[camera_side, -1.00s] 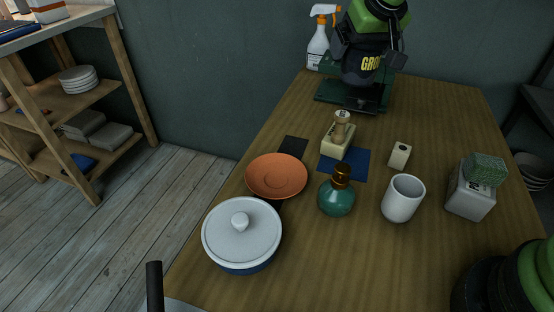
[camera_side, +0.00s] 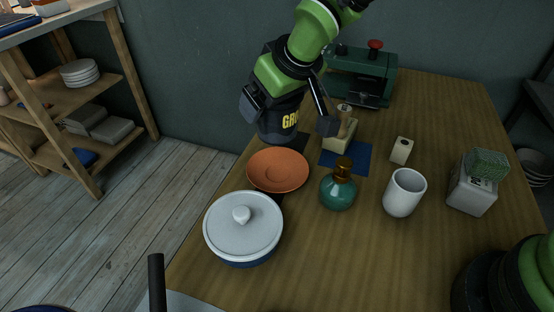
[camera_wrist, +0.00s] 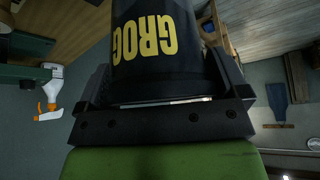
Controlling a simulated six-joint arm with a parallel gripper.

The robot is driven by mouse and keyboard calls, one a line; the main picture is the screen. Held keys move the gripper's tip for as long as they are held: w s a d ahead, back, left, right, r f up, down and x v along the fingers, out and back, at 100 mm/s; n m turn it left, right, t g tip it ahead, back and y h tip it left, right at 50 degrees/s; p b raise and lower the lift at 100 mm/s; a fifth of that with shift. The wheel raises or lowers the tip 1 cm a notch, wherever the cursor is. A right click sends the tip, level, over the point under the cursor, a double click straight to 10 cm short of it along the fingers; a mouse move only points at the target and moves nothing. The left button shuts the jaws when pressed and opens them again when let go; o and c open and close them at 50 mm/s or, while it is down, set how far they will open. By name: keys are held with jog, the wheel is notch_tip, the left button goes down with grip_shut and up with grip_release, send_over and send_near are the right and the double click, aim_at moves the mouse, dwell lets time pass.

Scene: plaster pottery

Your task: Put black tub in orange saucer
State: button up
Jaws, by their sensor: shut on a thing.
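The black tub (camera_side: 277,121) with yellow "GRO…" lettering is held in my gripper (camera_side: 287,106), at the back left of the table. The wrist view shows the tub (camera_wrist: 158,45), lettered "GROG", between the jaws of my gripper (camera_wrist: 160,90). The orange saucer (camera_side: 278,171) lies empty in front of the tub, towards the camera. The tub appears behind the saucer and not over it; its exact height above the table is hard to tell.
A wooden-handled stamp (camera_side: 342,130) stands close right of the tub. A green bottle (camera_side: 338,188), a white cup (camera_side: 404,192) and a lidded pot (camera_side: 243,228) stand around the saucer. A green machine (camera_side: 362,75) is behind.

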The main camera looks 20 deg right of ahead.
aim_at(293, 118)
notch_tip(293, 118, down, 10)
jog(key=shift+r, duration=0.2)
dwell(0.3)
jog(key=shift+f, duration=0.2)
jog(key=o, duration=0.8)
jog(key=shift+r, duration=0.25)
jog(key=v, duration=1.2)
